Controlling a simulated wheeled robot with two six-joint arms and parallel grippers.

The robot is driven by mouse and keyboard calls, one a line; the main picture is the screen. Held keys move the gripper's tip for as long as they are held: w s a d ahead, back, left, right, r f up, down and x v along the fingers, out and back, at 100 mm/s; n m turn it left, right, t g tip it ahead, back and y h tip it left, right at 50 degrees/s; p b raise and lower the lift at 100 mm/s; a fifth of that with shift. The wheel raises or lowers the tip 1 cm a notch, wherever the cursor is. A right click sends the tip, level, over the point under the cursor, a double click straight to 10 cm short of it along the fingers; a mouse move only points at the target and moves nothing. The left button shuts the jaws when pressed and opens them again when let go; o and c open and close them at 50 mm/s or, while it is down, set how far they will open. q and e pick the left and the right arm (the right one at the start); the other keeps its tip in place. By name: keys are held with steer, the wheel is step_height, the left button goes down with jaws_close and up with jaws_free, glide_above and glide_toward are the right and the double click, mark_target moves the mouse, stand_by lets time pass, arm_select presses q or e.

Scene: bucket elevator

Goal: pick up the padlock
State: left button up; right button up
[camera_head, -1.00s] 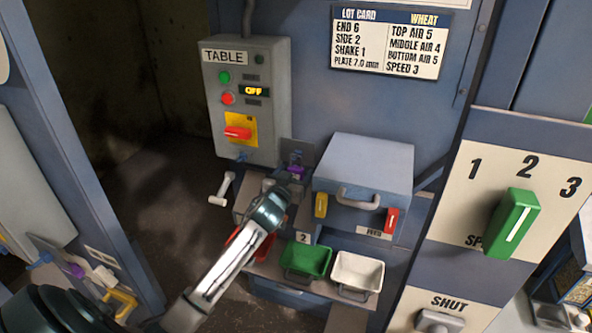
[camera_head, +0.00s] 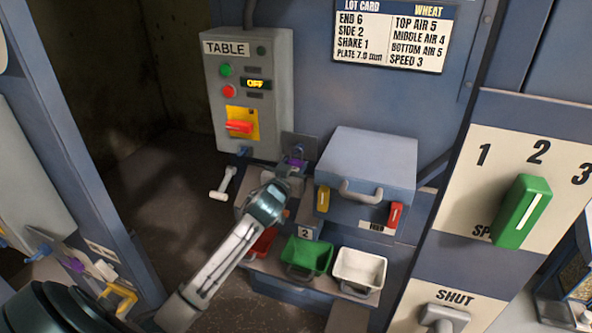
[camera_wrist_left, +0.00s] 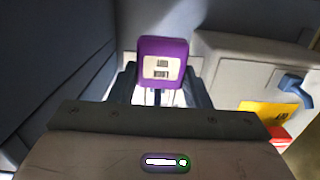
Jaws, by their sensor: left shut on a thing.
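The purple padlock (camera_wrist_left: 162,62), with a pale printed label on its body, is upright between the fingers of my left gripper (camera_wrist_left: 160,92) in the left wrist view. The gripper is shut on it. In the head view the padlock is a small purple patch (camera_head: 296,162) by a grey plate, just below and right of the TABLE box. My left gripper (camera_head: 288,178) reaches it from the lower left and hides part of it. Whether the padlock still touches the plate cannot be told. My right gripper is not in view.
The grey TABLE box (camera_head: 280,110) with a red switch stands close to the gripper. A grey-blue lidded box (camera_head: 366,165) is at its right, with red, green (camera_head: 306,255) and white (camera_head: 359,268) bins below. Another purple item (camera_head: 72,264) hangs at the lower left.

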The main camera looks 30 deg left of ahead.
arm_select(q)
steer(key=f+b+v, duration=0.1)
steer(key=b+v, duration=0.4)
steer(key=v, duration=1)
steer(key=s+d+f+m+h, duration=0.1)
steer(key=s+d+f+h, duration=0.1)
steer(key=d+f, duration=0.3)
steer(key=s+d+f+m+h, duration=0.1)
steer(key=s+d+f, duration=0.3)
steer(key=d, duration=0.9)
steer(key=shift+s+f+m+t+h, duration=0.35)
steer(key=shift+f+h, duration=0.25)
steer(key=shift+f, duration=0.55)
